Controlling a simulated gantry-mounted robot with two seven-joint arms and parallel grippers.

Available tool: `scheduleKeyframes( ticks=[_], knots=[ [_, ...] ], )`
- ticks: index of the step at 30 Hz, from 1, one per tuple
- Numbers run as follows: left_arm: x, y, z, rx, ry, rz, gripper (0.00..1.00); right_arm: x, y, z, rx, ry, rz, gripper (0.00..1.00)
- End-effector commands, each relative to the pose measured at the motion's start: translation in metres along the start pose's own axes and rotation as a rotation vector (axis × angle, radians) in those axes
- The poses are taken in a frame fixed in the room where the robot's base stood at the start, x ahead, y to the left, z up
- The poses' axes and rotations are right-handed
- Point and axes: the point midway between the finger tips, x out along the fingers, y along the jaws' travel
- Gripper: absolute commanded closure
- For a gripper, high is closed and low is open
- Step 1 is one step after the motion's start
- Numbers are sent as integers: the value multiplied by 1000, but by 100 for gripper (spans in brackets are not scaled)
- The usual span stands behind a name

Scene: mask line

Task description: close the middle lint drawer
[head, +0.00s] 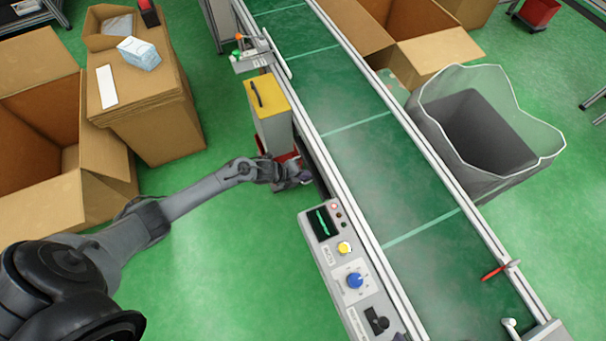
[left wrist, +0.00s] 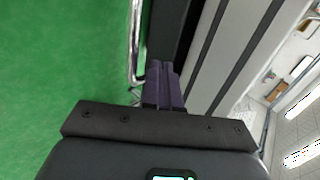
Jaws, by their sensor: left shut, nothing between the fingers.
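My left gripper (head: 303,178) is at the side of the conveyor, just below a yellow-topped grey cabinet in the head view. In the left wrist view its dark fingers (left wrist: 163,86) are together with nothing between them. Ahead of them is a dark recess or box, with a chrome bar (left wrist: 136,40) along its left side. Pale panels (left wrist: 213,55) split by dark bands stand just right of the fingers. I cannot tell for sure which part is the middle lint drawer, or whether the fingers touch it. My right gripper is not in view.
The yellow-topped cabinet (head: 271,125) stands by the conveyor (head: 365,150), with something red (head: 287,156) at its foot. A control panel (head: 345,255) with knobs is close below my gripper. Cardboard boxes (head: 160,110) stand left; a lined bin (head: 490,130) stands right.

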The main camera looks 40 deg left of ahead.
Motion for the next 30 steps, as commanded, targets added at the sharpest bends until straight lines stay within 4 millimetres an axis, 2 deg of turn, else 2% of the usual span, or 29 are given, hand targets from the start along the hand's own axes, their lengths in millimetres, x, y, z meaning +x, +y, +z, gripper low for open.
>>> scheduleKeyframes(
  ticks=[7,18,23,30],
  knots=[
    [20,-16,1,1,-1,-2,100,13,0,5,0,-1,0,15],
    [20,-18,0,-1,-2,1,100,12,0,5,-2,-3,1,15],
    [13,-21,0,0,-1,2,100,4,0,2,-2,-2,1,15],
    [-14,-30,-1,5,3,3,100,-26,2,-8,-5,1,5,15]
  ],
)
